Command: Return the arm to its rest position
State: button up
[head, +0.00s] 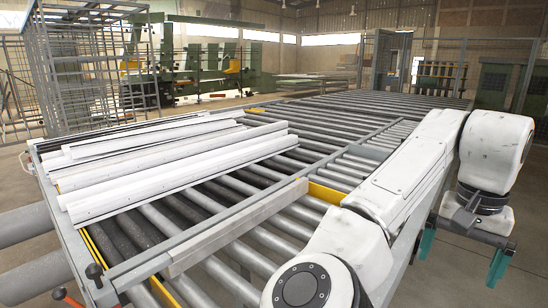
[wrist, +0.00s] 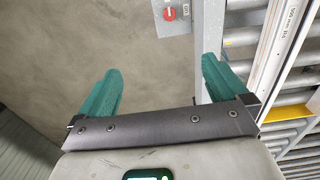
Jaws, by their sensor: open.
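My arm is white and reaches from the bottom of the head view up and to the right, folding over an elbow at the upper right. My gripper (head: 463,254) hangs off the right side of the roller table (head: 235,237), fingers pointing down. Its two green fingers are wide apart, with nothing between them. In the wrist view, my gripper (wrist: 160,80) is also open and empty, with bare concrete floor beyond it. The right finger overlaps the table's grey frame in that view.
Several white profiles (head: 170,160) lie on the left of the rollers. A grey bar (head: 235,228) crosses the table's near part. A box with a red knob (wrist: 170,14) is by the frame near the fingers. A wire cage (head: 75,75) stands back left. Floor right of the table is open.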

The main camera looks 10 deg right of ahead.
jog(key=s+d+f+n+t+h+b, duration=0.1)
jog(key=s+d+f+n+h+b, duration=0.2)
jog(key=f, duration=0.8)
jog(key=s+d+f+n+t+h+b, duration=0.1)
jog(key=s+d+f+h+b, duration=0.3)
jog(key=f, duration=0.7)
jog(key=s+a+f+n+y+b, duration=0.1)
jog(key=s+a+f+n+y, duration=0.2)
jog(key=s+a+f, duration=0.6)
jog(key=s+a+f+n+g+y+b, duration=0.1)
jog(key=s+a+f+n+y+b, duration=0.1)
jog(key=s+a+f, duration=0.6)
notch_tip(320, 180, down, 6)
jog(key=shift+s+a+f+n+y, duration=0.3)
jog(key=shift+n+y, duration=0.2)
jog(key=shift+y, duration=0.4)
jog(key=shift+r, duration=0.1)
jog(key=shift+c, duration=0.5)
